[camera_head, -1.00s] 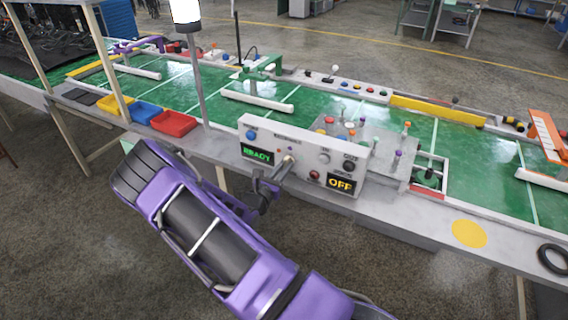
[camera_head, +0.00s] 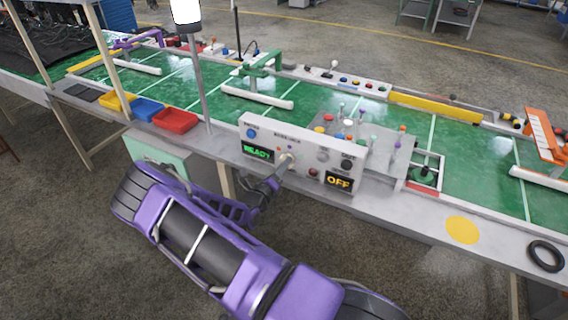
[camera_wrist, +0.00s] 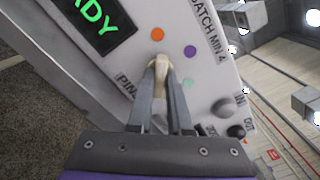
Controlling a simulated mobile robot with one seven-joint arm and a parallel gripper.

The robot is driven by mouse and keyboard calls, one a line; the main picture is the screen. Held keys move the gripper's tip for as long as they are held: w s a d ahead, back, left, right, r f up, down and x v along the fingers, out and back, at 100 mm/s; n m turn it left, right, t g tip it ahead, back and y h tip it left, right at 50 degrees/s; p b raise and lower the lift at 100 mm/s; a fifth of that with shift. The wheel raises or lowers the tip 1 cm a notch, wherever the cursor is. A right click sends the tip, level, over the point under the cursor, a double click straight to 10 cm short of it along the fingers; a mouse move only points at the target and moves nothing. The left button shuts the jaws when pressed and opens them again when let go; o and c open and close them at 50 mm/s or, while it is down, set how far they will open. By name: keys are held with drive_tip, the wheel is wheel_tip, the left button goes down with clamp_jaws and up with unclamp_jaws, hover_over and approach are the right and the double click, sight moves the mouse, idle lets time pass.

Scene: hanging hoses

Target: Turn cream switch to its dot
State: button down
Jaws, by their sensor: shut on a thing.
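The cream switch (camera_wrist: 161,64) is a small lever on the front of a white control panel (camera_wrist: 215,75). My gripper (camera_wrist: 162,82) is shut on it, one finger on each side, and hides its lower part. In the wrist view the lever's tip points toward an orange dot (camera_wrist: 158,34). A purple dot (camera_wrist: 190,51) and a pale green dot (camera_wrist: 189,84) lie to its right. In the head view the cream switch (camera_head: 286,159) sits at the panel's middle, with my gripper (camera_head: 277,178) reaching it from the front.
The panel has a green READY display (camera_head: 257,151), a yellow OFF display (camera_head: 339,182), a blue button (camera_head: 251,133) and a red button (camera_head: 313,173). Small levers stand behind it. A red tray (camera_head: 174,120) and a lamp post (camera_head: 200,85) are to the left.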

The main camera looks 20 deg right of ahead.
drive_tip(key=shift+n, duration=0.8)
drive_tip(key=c, duration=0.8)
unclamp_jaws()
drive_tip(key=shift+c, duration=0.2)
drive_tip(key=shift+s+a, duration=0.1)
drive_tip(key=v, duration=1.7)
